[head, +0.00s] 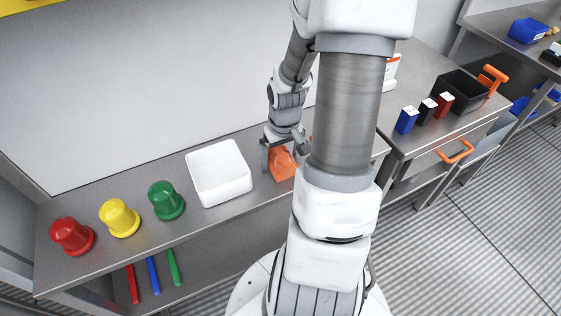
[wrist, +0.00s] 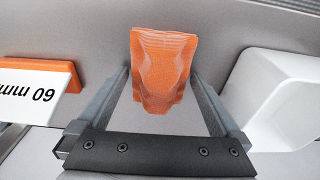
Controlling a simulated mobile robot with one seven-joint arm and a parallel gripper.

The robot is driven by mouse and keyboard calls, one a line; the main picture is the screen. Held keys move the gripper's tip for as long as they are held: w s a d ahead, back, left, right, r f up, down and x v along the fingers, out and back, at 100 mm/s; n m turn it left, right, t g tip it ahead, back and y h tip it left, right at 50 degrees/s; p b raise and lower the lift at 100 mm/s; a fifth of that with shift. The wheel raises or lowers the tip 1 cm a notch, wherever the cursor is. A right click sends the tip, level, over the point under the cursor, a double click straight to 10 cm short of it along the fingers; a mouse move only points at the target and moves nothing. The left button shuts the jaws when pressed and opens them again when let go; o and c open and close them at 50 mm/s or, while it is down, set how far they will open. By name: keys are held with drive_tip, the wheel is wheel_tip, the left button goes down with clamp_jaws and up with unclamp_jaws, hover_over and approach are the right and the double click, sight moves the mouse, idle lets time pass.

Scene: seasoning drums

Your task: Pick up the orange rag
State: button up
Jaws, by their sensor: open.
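The orange rag (head: 281,163) lies on the metal table, just right of the white bin, partly hidden by my gripper and arm in the head view. In the wrist view the orange rag (wrist: 162,68) is a crumpled, upright-looking piece between and beyond the fingertips. My gripper (head: 277,153) is open above the rag. In the wrist view my gripper (wrist: 160,82) has one finger on each side of the rag, with visible gaps; I cannot tell how far down the fingers reach.
A white bin (head: 219,173) stands close beside the rag. Green (head: 166,200), yellow (head: 119,218) and red (head: 72,236) drums stand further left. A black bin (head: 461,92) stands at right.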

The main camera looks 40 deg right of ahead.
sight(280, 151)
drive_tip(key=shift+f, duration=0.3)
idle(0.4)
drive_tip(key=c, duration=1.1)
drive_tip(key=shift+r, duration=0.15)
wheel_tip(280, 151, up, 5)
drive_tip(key=shift+w+d+r+p, duration=0.1)
drive_tip(key=shift+p, duration=0.65)
drive_tip(key=s+d+r, duration=0.2)
drive_tip(key=s, duration=0.1)
drive_tip(key=s+d+r+p, duration=0.1)
drive_tip(key=s+d+r, duration=0.1)
drive_tip(key=s, duration=0.1)
drive_tip(key=s+d+r+p, duration=0.1)
drive_tip(key=s+d+r, duration=0.1)
drive_tip(key=s, duration=0.1)
drive_tip(key=shift+s+d, duration=0.3)
drive_tip(key=shift+s, duration=0.05)
